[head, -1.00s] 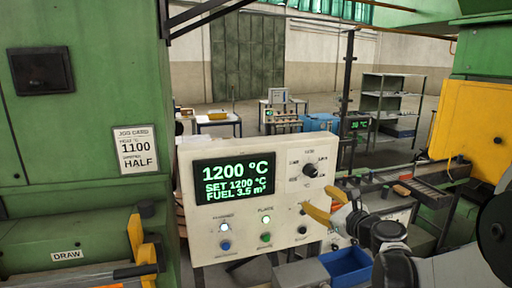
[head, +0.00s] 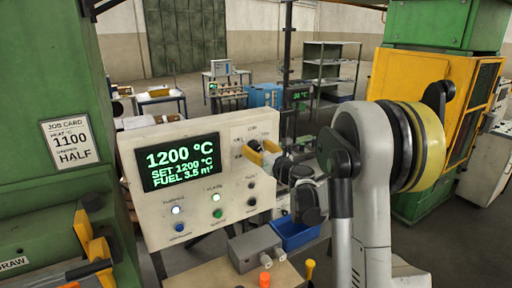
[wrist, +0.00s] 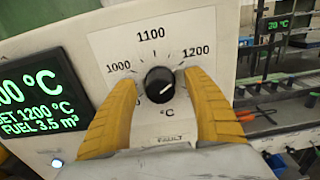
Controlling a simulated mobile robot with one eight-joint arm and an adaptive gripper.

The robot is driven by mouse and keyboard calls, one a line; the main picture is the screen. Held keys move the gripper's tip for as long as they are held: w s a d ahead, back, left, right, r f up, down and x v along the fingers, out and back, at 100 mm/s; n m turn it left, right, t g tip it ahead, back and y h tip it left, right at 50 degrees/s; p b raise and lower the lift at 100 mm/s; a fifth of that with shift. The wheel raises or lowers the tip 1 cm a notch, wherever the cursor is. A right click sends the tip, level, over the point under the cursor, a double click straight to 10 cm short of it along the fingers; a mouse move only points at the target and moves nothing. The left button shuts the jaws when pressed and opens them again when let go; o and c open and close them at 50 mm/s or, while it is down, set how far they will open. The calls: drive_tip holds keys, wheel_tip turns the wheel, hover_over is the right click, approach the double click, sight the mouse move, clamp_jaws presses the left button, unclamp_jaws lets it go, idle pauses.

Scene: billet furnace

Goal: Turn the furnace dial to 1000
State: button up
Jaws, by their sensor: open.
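The furnace dial (wrist: 160,85) is a black round knob on a white scale plate marked 1000 at left, 1100 at top and 1200 at right. A pale mark on the knob seems to slant to the right. The control panel display (head: 180,161) reads 1200 °C, SET 1200 °C and FUEL 3.5 m³. My gripper (wrist: 161,80) is open, its yellow fingers on the left and right of the dial; I cannot tell whether they touch it. In the head view my gripper (head: 262,152) is at the panel's upper right and hides the dial.
Lamps and buttons (head: 195,212) sit low on the panel. A job card (head: 70,143) on the green furnace at left reads 1100 and HALF. A blue bin (head: 291,233) and a grey box (head: 255,248) stand below the panel. A yellow and green machine (head: 445,110) stands at right.

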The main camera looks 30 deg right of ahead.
drive_tip(key=shift+w, duration=0.1)
drive_tip(key=c, duration=1.2)
drive_tip(key=n+b, duration=0.3)
drive_tip(key=n, duration=0.2)
drive_tip(key=shift+a+n+b, duration=0.15)
drive_tip(key=shift+n+b, duration=0.15)
drive_tip(key=shift+n, duration=0.1)
drive_tip(key=n+b, duration=0.2)
drive_tip(key=n, duration=0.4)
drive_tip(key=shift+f, duration=0.1)
drive_tip(key=n+b, duration=0.2)
drive_tip(key=n, duration=0.4)
drive_tip(key=shift+a+f+n, duration=0.1)
drive_tip(key=shift+n, duration=0.2)
drive_tip(key=n+b, duration=0.1)
drive_tip(key=n, duration=0.4)
drive_tip(key=shift+n, duration=0.3)
